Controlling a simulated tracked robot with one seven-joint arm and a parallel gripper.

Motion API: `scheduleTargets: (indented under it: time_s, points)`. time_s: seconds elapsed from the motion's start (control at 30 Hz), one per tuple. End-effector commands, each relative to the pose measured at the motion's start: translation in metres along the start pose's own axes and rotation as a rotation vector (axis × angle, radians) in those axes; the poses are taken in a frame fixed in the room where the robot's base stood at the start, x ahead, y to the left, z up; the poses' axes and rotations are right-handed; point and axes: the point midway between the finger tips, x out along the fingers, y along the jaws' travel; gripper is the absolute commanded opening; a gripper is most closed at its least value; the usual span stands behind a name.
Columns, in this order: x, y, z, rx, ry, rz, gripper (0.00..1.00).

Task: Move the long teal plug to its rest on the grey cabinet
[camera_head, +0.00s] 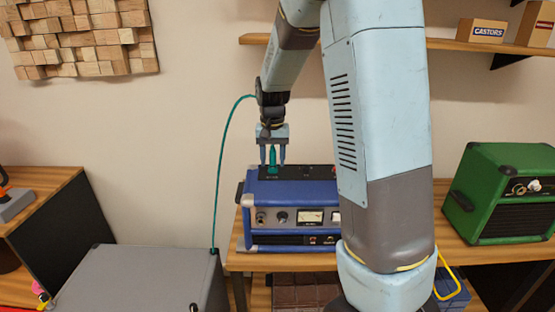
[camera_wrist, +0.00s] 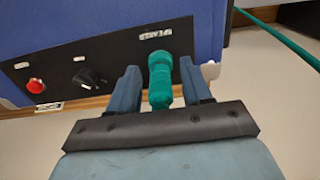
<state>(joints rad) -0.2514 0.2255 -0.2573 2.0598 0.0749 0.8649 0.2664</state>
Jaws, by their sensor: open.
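The long teal plug (camera_head: 272,156) stands upright at the black top panel of the blue amplifier (camera_head: 292,192). In the wrist view the plug (camera_wrist: 160,78) meets the panel beside the label "SPEAKER"; how deep it sits is hidden. My gripper (camera_head: 272,161) points down over the amplifier, open, with one finger on each side of the plug. The wrist view shows small gaps between the plug and both fingers. The grey cabinet (camera_head: 135,275) stands at the lower left. I cannot make out the rest on it.
A teal cable (camera_head: 219,160) arches from near my wrist to the cabinet's back right corner. The panel also carries a red button (camera_wrist: 36,86) and a black knob (camera_wrist: 90,77). A green amplifier (camera_head: 500,193) stands at right. A wall shelf (camera_head: 450,45) runs behind my arm.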

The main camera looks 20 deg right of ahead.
Motion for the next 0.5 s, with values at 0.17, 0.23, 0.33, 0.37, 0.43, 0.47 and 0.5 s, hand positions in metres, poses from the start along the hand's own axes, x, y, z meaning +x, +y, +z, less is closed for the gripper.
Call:
scheduleTargets:
  time_s: [0.17,0.23,0.33,0.37,0.43,0.47,0.5]
  points:
    - [0.0000,-0.0001,0.0000,0.000,0.000,0.000,0.41]
    - [0.0000,-0.0001,0.0000,0.000,0.000,0.000,0.35]
    - [0.0000,-0.0001,0.0000,0.000,0.000,0.000,0.25]
    - [0.0000,-0.0001,0.0000,0.000,0.000,0.000,0.22]
    - [0.0000,-0.0001,0.0000,0.000,0.000,0.000,0.15]
    - [0.0000,-0.0001,0.0000,0.000,0.000,0.000,0.13]
    - [0.0000,-0.0001,0.0000,0.000,0.000,0.000,0.09]
